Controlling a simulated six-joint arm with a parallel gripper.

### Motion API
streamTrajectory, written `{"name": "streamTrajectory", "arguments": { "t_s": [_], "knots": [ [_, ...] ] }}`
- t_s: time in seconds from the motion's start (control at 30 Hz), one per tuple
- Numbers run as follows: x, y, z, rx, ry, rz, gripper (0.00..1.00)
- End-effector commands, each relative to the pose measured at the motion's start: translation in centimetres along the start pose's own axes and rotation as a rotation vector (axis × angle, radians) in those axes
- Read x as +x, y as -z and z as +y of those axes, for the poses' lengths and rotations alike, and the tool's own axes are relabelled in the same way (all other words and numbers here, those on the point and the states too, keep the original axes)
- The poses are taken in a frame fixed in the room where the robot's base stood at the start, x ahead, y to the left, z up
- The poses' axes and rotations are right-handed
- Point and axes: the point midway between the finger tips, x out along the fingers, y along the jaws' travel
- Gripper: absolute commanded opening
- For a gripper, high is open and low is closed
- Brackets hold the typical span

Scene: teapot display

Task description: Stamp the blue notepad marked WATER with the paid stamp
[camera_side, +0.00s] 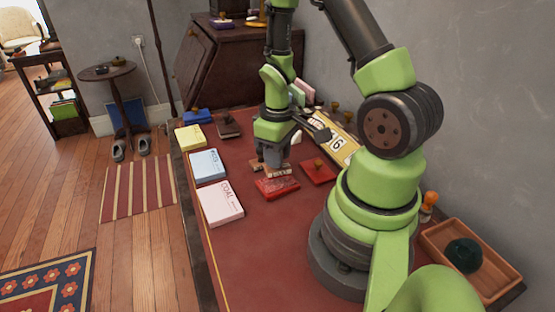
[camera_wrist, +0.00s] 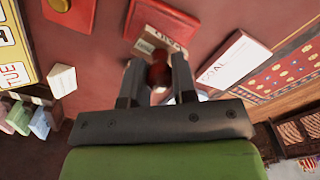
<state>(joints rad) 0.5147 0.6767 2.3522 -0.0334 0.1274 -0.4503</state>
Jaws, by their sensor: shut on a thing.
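In the side view, the blue notepad (camera_side: 208,164) lies at the left edge of the red desk, between a yellow notepad (camera_side: 190,137) and the pale pink one marked COAL (camera_side: 221,202). Its lettering is too small to read surely. My gripper (camera_side: 271,160) points down over the desk, right of the blue notepad. In the wrist view, my gripper (camera_wrist: 158,85) is shut on the red handle of a stamp (camera_wrist: 159,72). A wooden block with lettering like PAID (camera_wrist: 150,45) shows just beyond the handle. Whether the stamp touches anything below is unclear.
A red ink pad (camera_side: 278,188) lies just in front of my gripper, with another red pad (camera_side: 319,171) to its right. A blue pad (camera_side: 198,117) and a dark pad (camera_side: 229,130) lie behind. Desk between notepads and gripper is clear.

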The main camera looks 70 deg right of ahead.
Motion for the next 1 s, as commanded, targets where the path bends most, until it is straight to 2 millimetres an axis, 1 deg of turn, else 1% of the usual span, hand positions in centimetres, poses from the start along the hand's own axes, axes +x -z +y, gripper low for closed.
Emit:
{"name": "streamTrajectory", "arguments": {
  "t_s": [0.4, 0.53, 0.67, 0.9, 1.0],
  "knots": [
    [-3.6, 0.1, 0.0, 0.002, -0.002, 0.004, 0.10],
    [-4.5, 0.1, 0.0, 0.000, -0.001, 0.003, 0.10],
    [-4.8, 0.0, 0.0, 0.000, -0.001, 0.001, 0.10],
    [-4.8, 0.0, 0.0, 0.000, 0.000, 0.000, 0.10],
    [-4.8, 0.5, 0.1, 0.000, 0.000, 0.001, 0.10]
  ]
}}
